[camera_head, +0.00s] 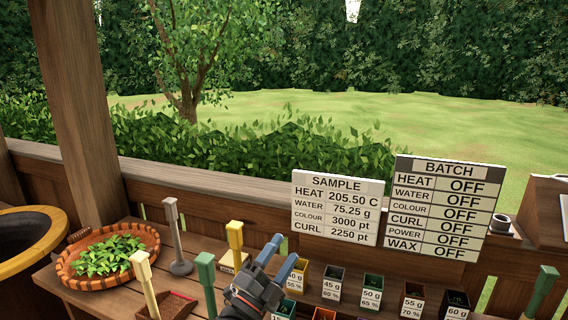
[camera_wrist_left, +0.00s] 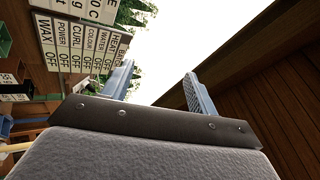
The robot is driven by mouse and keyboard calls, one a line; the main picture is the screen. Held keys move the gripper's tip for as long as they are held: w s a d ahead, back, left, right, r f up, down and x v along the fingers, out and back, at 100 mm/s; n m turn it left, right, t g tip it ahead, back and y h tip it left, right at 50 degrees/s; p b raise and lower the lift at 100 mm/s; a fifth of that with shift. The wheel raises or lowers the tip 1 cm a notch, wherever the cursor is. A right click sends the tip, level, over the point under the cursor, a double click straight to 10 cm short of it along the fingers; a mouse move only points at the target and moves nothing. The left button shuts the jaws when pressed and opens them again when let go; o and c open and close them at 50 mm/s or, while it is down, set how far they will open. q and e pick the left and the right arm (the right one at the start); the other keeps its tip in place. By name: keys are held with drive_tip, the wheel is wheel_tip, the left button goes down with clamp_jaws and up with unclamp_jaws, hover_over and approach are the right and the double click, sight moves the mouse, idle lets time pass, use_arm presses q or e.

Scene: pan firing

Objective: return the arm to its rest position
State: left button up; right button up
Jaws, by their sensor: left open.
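My left gripper (camera_head: 272,257) is raised over the wooden bench in the head view, its fingers pointing up and away. It is open and empty. In the left wrist view its two blue-grey fingers (camera_wrist_left: 158,88) stand apart with only bright sky between them. The left forearm is out of frame below in the head view. My right gripper does not show in either view.
A basket (camera_head: 70,278) of green leaves sits on the bench at left. Coloured upright handles (camera_head: 235,236) stand near my gripper. Several labelled boxes (camera_head: 372,292) line the right. SAMPLE (camera_head: 337,207) and BATCH (camera_head: 447,208) boards stand behind. A yellow-rimmed pan (camera_head: 48,243) is far left.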

use_arm(q)
drive_tip(key=s+a+f+n+g+y, duration=0.2)
drive_tip(key=a+f+n+y, duration=0.55)
drive_tip(key=f, duration=0.35)
drive_tip(key=s+a+f+n+g+y, duration=0.25)
drive_tip(key=a+f+n+y, duration=0.45)
drive_tip(key=f, duration=0.4)
drive_tip(key=s+a+f+n+g, duration=0.3)
drive_tip(key=s+f+g, duration=0.2)
drive_tip(key=s+f, duration=0.5)
drive_tip(key=s+a+f+n+g, duration=0.35)
drive_tip(key=s+f+g, duration=0.3)
drive_tip(key=s, duration=0.75)
drive_tip(key=s+d+f, duration=0.1)
drive_tip(key=d+f, duration=0.1)
drive_tip(key=f, duration=1.4)
drive_tip(key=s+d+f+g+h, duration=0.1)
drive_tip(key=s+d+f, duration=0.1)
drive_tip(key=f, duration=1.4)
drive_tip(key=shift+d+f, duration=0.15)
drive_tip(key=shift+d, duration=0.2)
